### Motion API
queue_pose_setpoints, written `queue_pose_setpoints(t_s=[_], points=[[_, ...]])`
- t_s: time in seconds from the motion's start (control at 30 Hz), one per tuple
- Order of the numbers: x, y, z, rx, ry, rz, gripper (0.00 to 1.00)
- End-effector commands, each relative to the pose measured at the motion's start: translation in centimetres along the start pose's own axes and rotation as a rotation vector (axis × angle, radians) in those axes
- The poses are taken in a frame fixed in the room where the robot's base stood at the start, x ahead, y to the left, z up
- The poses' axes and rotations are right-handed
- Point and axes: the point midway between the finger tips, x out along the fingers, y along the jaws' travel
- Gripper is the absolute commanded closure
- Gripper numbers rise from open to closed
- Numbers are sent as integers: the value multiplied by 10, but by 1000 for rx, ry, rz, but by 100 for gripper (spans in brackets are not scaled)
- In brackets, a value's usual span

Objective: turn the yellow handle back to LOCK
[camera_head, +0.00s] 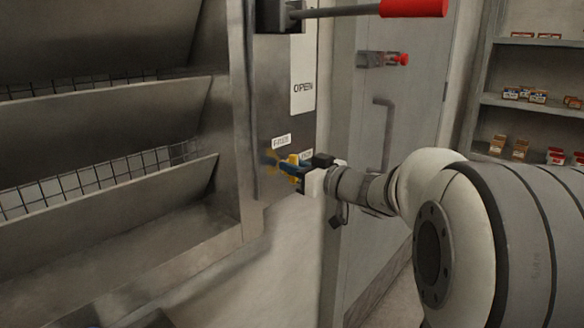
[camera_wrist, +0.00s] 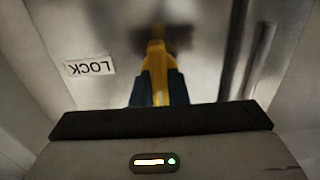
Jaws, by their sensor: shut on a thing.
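In the wrist view the yellow handle (camera_wrist: 156,60) runs up the middle, between the two dark blue fingertips of my gripper (camera_wrist: 158,88). The LOCK label (camera_wrist: 90,67) is left of the handle there and reads upside down. In the head view a small white label (camera_head: 281,141) is above the handle, and another is partly hidden by my gripper. The handle's exact angle is hard to tell.
A red-gripped lever (camera_head: 412,8) sticks out above, beside the OPEN plate (camera_head: 303,86). Large metal louvres (camera_head: 100,130) fill the left. A grey door with a bar handle (camera_head: 384,135) is behind my arm. Shelves with small boxes (camera_head: 524,95) are at the right.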

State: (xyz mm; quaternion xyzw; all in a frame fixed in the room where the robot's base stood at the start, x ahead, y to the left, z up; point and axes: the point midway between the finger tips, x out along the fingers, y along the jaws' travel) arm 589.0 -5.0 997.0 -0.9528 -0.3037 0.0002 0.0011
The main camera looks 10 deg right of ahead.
Motion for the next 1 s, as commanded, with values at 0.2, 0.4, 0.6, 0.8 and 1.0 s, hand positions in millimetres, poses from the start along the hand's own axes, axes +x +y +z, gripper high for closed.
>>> queue_pose_setpoints(t_s=[0.2, 0.4, 0.6, 0.8, 1.0], points=[[-1, -1, 2, 17, 0, -14, 100], [-2, 0, 5, 97, -1, -13, 100], [-2, 0, 7, 248, -1, -13, 100], [-2, 2, 7, 437, -4, -12, 100], [-2, 3, 7, 627, -6, -11, 100]])
